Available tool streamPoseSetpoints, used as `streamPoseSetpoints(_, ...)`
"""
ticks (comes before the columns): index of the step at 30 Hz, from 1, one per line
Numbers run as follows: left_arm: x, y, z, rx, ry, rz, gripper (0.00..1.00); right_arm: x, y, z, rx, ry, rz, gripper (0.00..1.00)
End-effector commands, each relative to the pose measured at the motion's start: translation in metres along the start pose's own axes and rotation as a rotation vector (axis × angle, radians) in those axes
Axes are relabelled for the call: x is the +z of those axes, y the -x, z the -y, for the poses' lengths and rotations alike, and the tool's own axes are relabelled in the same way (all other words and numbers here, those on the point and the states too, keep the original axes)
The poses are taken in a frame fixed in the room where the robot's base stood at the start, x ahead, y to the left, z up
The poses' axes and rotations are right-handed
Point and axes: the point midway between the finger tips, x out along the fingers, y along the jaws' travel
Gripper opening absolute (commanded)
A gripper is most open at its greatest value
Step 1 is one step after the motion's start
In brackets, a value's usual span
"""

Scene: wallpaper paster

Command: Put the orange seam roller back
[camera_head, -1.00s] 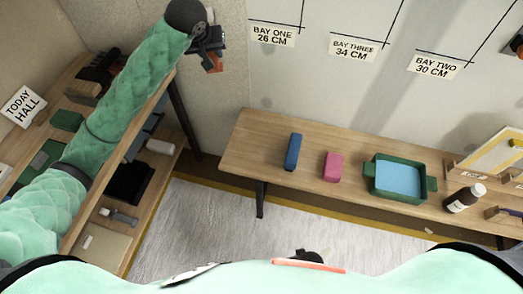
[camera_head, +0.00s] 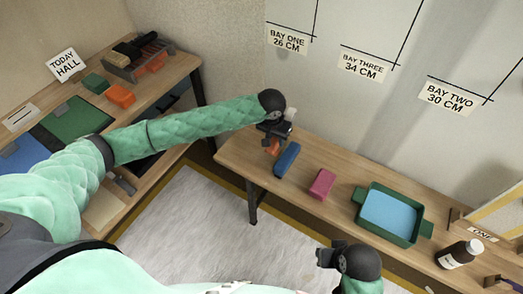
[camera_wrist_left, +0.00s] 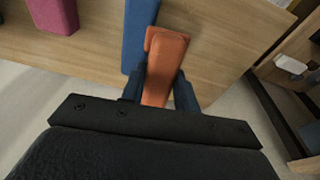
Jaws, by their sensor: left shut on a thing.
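My left gripper (camera_head: 273,135) is shut on the orange seam roller (camera_wrist_left: 163,65), over the left end of the wooden bench. The roller shows only partly in the head view (camera_head: 272,148), below the dark fingers. It is close beside the blue block (camera_head: 287,160); the wrist view shows the blue block (camera_wrist_left: 137,35) just left of it, partly overlapped. I cannot tell whether the roller touches the bench or the blue block. My right gripper (camera_head: 326,258) is low in the head view, in front of the bench; its fingers are too unclear to judge.
On the wooden bench (camera_head: 237,160) a pink block (camera_head: 322,184), a green tray with blue inside (camera_head: 362,228) and a dark bottle (camera_head: 459,254) stand to the right. The left shelf holds an orange block (camera_head: 120,96), a green block (camera_head: 95,83) and a tool rack (camera_head: 140,60).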

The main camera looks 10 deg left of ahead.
Motion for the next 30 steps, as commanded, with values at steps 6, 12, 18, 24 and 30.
streamPoseSetpoints(6, 0.013, 0.001, -0.001, -0.018, -0.044, 0.097, 0.01, 0.023, 0.006, 0.001, -0.002, 0.002, 0.126, 0.36)
streamPoseSetpoints(12, 0.013, 0.002, -0.001, -0.036, -0.059, 0.167, 0.01, 0.025, 0.006, 0.0, -0.002, 0.003, 0.134, 0.36)
streamPoseSetpoints(18, 0.013, 0.002, 0.0, -0.038, -0.058, 0.174, 0.01, 0.025, 0.006, 0.0, -0.001, 0.003, 0.133, 0.36)
streamPoseSetpoints(24, 0.014, 0.0, 0.006, -0.039, -0.056, 0.174, 0.01, 0.024, 0.008, 0.0, 0.0, 0.002, 0.136, 0.36)
streamPoseSetpoints(30, 0.018, -0.016, 0.039, -0.041, -0.053, 0.176, 0.01, 0.025, 0.021, -0.006, 0.016, -0.005, 0.157, 0.36)
